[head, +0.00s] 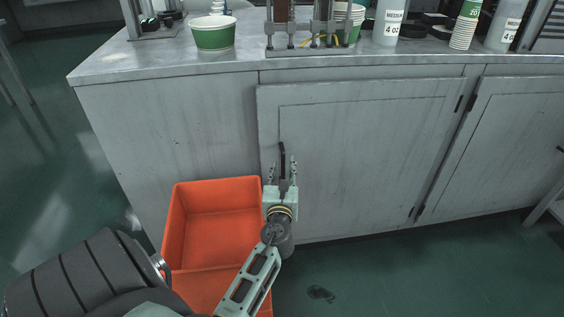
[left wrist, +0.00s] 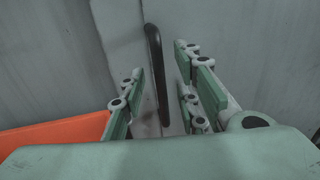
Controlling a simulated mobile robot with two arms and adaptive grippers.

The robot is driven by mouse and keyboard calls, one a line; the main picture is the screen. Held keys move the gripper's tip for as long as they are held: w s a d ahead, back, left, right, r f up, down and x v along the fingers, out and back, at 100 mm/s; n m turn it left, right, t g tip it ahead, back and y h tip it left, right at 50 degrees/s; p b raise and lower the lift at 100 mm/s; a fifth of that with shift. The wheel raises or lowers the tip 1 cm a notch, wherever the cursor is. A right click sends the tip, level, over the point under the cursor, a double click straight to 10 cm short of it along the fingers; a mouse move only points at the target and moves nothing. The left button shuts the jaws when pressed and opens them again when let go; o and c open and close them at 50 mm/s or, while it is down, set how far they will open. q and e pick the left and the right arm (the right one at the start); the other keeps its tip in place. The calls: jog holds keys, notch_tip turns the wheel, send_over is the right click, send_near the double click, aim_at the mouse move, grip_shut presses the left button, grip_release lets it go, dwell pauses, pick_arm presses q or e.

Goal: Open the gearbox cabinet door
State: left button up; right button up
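The grey cabinet door (head: 355,150) is in the middle of the head view, under the counter, and looks closed or nearly so. A dark upright bar handle (head: 282,156) is near its left edge. The handle also shows in the left wrist view (left wrist: 158,65). My left gripper (head: 282,172) is at the handle's lower part. In the left wrist view its two green-padded fingers (left wrist: 160,88) are spread, with the handle's lower part between them and a gap to either side. I see no clear contact. My right gripper is not in view.
An orange crate (head: 215,225) stands on the floor left of my left gripper, against the cabinet front. A second cabinet door (head: 510,145) is to the right. Cups, bottles and a metal fixture stand on the counter (head: 160,62). The floor right of my arm is mostly clear.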

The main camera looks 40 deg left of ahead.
aim_at(283, 166)
pick_arm(q)
jog(key=shift+x, duration=1.5)
jog(key=shift+c, duration=0.5)
grip_shut()
